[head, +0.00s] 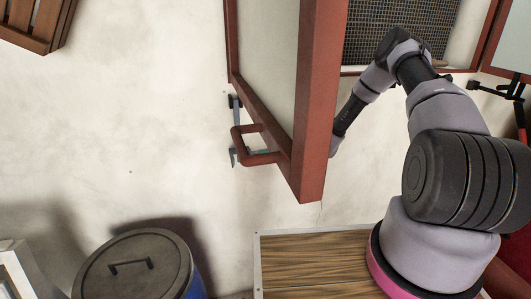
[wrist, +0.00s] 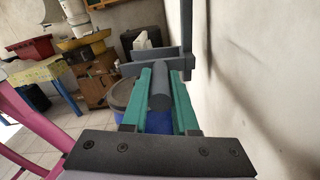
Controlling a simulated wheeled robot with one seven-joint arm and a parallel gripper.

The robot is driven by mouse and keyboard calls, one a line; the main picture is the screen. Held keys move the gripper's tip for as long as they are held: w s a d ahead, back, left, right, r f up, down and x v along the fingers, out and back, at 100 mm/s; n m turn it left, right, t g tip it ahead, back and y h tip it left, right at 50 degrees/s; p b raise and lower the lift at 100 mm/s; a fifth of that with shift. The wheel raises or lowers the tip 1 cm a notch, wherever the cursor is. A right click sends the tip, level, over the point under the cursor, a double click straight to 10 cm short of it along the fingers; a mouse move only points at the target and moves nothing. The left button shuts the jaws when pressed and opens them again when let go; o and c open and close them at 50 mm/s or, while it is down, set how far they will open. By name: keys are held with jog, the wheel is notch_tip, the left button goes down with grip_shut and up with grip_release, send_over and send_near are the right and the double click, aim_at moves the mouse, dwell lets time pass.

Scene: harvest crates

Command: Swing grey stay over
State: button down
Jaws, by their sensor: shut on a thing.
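The grey stay (wrist: 160,92) shows in the wrist view as a grey round grip with a grey cross piece at its end and a dark upright bar above, close to the wall. My gripper (wrist: 160,74) has its two green fingers on either side of the round grip and is shut on it. In the head view my arm passes behind the open red-framed panel (head: 312,110), which hides most of my gripper. Small grey parts show beside the panel's red handle (head: 259,158), near the wall. How far the stay is turned cannot be told.
A lidded bin (head: 135,266) stands below left, and a wood-topped surface (head: 320,258) lies below the panel. A wooden crate (head: 35,22) is at the upper left. The wall left of the handle is bare.

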jog(key=s+d+r+m, duration=0.2)
jog(key=s+r+m, duration=0.9)
jog(key=r, duration=0.2)
notch_tip(320, 180, up, 9)
jog(key=m, duration=0.4)
jog(key=shift+d+f+m, duration=0.15)
jog(key=shift+m, duration=0.15)
jog(key=c, duration=0.7)
grip_release()
jog(key=d, duration=0.3)
jog(key=w+d, duration=0.1)
jog(key=d, duration=0.3)
jog(key=w+d, duration=0.1)
jog(key=d, duration=0.2)
jog(key=shift+d, duration=0.3)
